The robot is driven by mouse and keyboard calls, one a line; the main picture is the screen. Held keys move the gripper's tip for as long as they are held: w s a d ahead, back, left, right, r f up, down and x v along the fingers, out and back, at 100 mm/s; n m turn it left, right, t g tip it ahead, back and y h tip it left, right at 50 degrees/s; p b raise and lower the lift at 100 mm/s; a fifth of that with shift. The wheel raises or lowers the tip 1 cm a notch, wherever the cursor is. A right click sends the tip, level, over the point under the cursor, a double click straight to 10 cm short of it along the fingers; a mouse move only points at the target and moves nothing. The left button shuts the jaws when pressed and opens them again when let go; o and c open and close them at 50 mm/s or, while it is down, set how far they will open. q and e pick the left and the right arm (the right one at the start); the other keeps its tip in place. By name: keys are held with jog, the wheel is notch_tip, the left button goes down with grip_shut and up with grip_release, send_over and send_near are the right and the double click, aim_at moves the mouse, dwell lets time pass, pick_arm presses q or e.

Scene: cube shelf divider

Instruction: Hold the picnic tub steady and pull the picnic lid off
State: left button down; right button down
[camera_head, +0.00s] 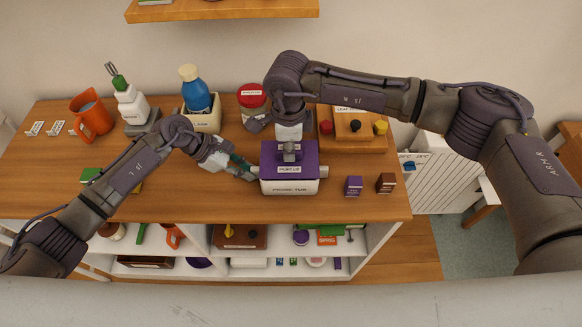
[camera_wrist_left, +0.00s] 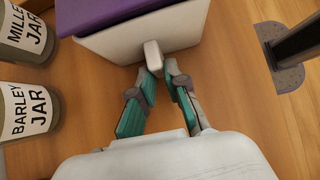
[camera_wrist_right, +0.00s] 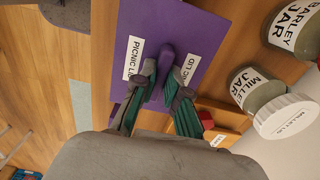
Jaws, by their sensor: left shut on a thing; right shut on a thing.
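The white picnic tub (camera_head: 290,187) stands on the wooden counter with the purple picnic lid (camera_head: 306,158) on top. In the head view the lid looks seated on the tub, though a small gap would be hard to see. My left gripper (camera_head: 252,174) is at the tub's left side, shut on its pale side handle (camera_wrist_left: 153,54). My right gripper (camera_head: 289,153) reaches down from above, shut on the lid's purple knob (camera_wrist_right: 166,62). The fingers partly hide the knob. The tub's white wall (camera_wrist_left: 178,30) shows in the left wrist view.
A wooden box (camera_head: 352,140) with coloured knobs is behind right. Small purple (camera_head: 353,186) and brown (camera_head: 385,183) boxes stand right of the tub. An orange mug (camera_head: 91,115) is far left.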

jog(key=shift+r, duration=0.4)
jog(key=shift+r, duration=1.35)
pick_arm(q)
jog(key=c, duration=1.1)
grip_release()
jog(key=v, duration=1.2)
jog(key=shift+f, duration=0.1)
pick_arm(e)
jog(key=shift+s+f, duration=0.1)
